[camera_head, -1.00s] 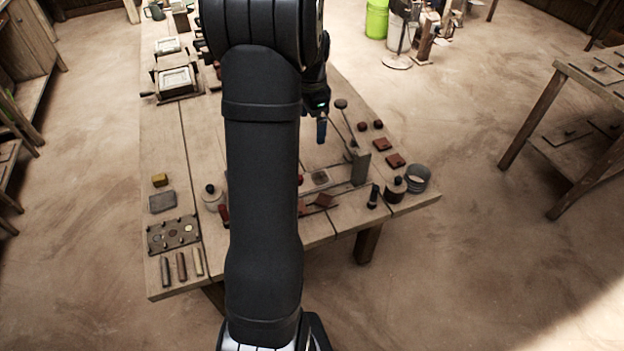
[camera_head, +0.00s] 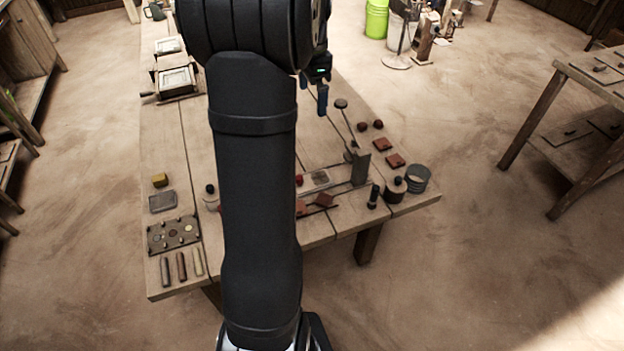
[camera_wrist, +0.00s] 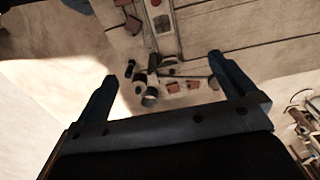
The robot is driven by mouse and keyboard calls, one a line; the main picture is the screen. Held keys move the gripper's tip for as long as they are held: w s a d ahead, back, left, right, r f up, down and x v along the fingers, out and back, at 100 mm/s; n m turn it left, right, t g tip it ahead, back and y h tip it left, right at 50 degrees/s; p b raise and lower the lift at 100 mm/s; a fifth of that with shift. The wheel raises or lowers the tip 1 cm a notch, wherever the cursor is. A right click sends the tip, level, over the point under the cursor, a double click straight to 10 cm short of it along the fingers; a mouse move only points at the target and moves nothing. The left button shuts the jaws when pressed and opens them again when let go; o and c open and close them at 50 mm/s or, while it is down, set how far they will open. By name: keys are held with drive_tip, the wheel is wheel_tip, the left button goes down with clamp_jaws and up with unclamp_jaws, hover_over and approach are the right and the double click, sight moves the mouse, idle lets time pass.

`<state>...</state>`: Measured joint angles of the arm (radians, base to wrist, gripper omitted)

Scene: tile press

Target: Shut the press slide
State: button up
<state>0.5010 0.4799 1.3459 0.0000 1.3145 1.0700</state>
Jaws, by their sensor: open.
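The press on the table has a slide (camera_head: 320,179) between long rails, with a grey patch and a red knob (camera_head: 299,180) beside it. An upright block (camera_head: 360,166) and a slanted lever with a dark round knob (camera_head: 341,103) stand at its right. In the wrist view the slide (camera_wrist: 158,20) lies at the top, between the rails. My gripper (camera_wrist: 165,85) is open and empty, with its two blue fingers spread. In the head view my gripper (camera_head: 322,101) is above the table, apart from the press. My arm hides the press's left part.
Red tiles (camera_head: 395,160), a grey ring-shaped pot (camera_head: 418,178) and a dark upright cylinder (camera_head: 373,196) stand around the press. A drilled plate (camera_head: 173,235) and several rods lie at the front left. Framed moulds (camera_head: 176,82) stand at the far left.

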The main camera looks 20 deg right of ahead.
drive_tip(key=shift+r, duration=0.55)
drive_tip(key=shift+c, duration=0.4)
